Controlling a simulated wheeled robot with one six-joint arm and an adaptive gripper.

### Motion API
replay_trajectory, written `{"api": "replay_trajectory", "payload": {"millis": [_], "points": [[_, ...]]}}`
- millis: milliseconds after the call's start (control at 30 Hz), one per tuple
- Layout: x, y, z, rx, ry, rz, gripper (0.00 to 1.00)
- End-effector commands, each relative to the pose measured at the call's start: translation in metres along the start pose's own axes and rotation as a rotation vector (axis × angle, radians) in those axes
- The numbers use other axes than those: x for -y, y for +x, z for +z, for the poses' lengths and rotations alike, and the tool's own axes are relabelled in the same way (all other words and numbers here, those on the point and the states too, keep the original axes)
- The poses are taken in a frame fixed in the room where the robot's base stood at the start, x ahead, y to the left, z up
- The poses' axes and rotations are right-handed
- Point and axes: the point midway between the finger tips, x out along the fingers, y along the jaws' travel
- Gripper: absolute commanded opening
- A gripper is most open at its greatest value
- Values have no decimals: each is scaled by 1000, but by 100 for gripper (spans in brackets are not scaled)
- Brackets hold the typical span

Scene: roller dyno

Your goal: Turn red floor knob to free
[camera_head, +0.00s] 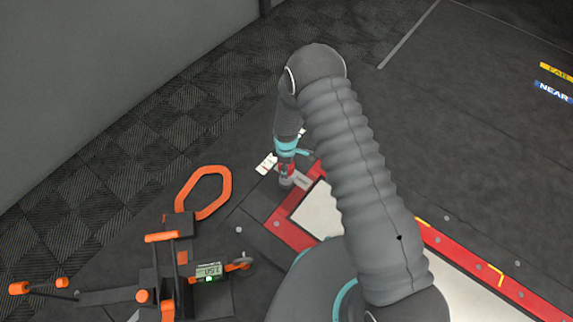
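My gripper (285,178) points down at the floor, just beyond the left end of the red-framed plate. A small red patch (290,168) shows at my gripper, between the teal ring of my wrist and the grey part below. It may be the red floor knob, but it is too small and too covered to be sure. I cannot tell which way the knob points, or whether my fingers touch it or close on it.
A red frame (292,234) with pale plates (317,213) runs to the lower right, partly behind my arm. An orange-handled device (184,250) with a small display (208,270) stands at lower left. A grey wall (100,80) bounds the left.

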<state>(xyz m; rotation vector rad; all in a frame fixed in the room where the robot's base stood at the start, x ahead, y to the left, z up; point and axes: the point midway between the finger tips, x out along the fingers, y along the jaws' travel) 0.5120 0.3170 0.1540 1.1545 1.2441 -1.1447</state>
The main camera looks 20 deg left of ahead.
Motion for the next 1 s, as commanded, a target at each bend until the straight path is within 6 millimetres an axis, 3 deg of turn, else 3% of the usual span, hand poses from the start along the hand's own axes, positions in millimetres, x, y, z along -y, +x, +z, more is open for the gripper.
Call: {"api": "replay_trajectory", "payload": {"millis": [467, 1000], "points": [[2, 4, 0, 6, 147, -8, 27], [3, 5, 0, 9, 640, -8, 27]]}}
